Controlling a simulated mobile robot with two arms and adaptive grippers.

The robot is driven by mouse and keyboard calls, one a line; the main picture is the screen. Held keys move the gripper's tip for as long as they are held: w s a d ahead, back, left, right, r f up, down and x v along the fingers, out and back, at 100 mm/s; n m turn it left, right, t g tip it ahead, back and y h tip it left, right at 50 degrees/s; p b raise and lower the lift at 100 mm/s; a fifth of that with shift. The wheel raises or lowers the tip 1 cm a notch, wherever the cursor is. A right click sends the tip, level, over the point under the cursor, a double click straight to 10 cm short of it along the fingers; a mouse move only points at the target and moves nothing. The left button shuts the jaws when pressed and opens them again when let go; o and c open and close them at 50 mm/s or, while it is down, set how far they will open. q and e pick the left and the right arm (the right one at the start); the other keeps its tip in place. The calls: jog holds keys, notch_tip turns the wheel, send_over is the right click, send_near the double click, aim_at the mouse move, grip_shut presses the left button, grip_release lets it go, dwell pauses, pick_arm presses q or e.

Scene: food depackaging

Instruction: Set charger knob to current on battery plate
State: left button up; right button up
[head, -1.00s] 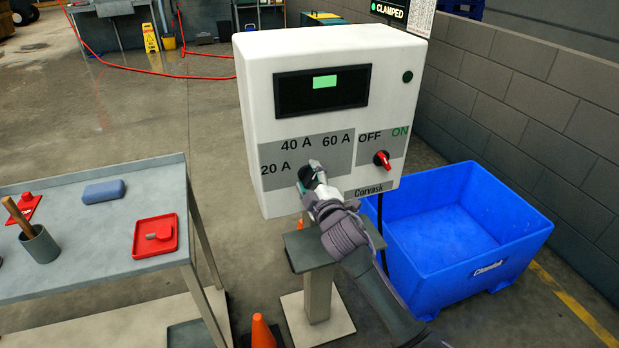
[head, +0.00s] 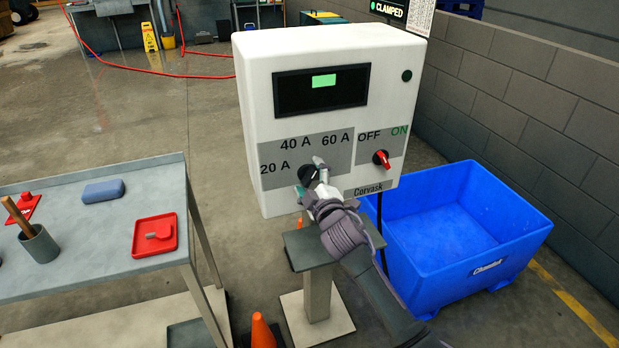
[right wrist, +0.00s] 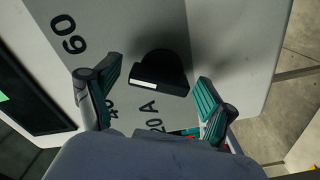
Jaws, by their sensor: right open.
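The white charger (head: 250,110) stands on a post, with a dark display showing a small green patch. Its grey dial panel is marked 20 A, 40 A and 60 A. The black knob (head: 306,173) is partly hidden by my right gripper (head: 311,177). In the right wrist view the knob (right wrist: 163,68) lies between the two teal-padded fingers of the right gripper (right wrist: 154,96), which are open and apart from it. A white mark shows on the left half of its bar; I cannot tell which number it points to. I see no battery plate, and my left gripper is out of view.
A red switch (head: 381,158) sits right of the dial, beside OFF and ON. A blue bin (head: 540,238) stands right of the post, against a block wall. A grey table (head: 95,265) at left holds a red tray, a blue block and a cup. An orange cone (head: 262,332) stands below.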

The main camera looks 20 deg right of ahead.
jog(key=s, duration=1.2)
jog(key=shift+d, duration=0.2)
jog(key=s+d+f+m+g, duration=0.1)
jog(key=s+f+g, duration=0.15)
jog(key=f, duration=0.95)
jog(key=s+f+m+g, duration=0.1)
jog(key=f+m+g, duration=0.15)
jog(key=f, duration=1.05)
jog(key=s+d+f+m+g, duration=0.1)
jog(key=s+f+g, duration=0.1)
jog(key=s+f, duration=0.45)
jog(key=s+f+m+g, duration=0.15)
jog(key=s+f, duration=0.25)
jog(key=f, duration=0.5)
jog(key=s+f+m+g, duration=0.1)
jog(key=s+f+g, duration=0.1)
jog(key=s+f, duration=0.4)
jog(key=s+f+m+g, duration=0.1)
jog(key=s+f+g, duration=0.2)
jog(key=s, duration=1.4)
jog(key=s+d+f+m+g, duration=0.1)
jog(key=s+f+g, duration=0.2)
jog(key=s+f, duration=0.7)
jog(key=shift+s+f+m+h, duration=0.15)
jog(key=shift+s+m+h, duration=0.2)
jog(key=shift+s, duration=0.65)
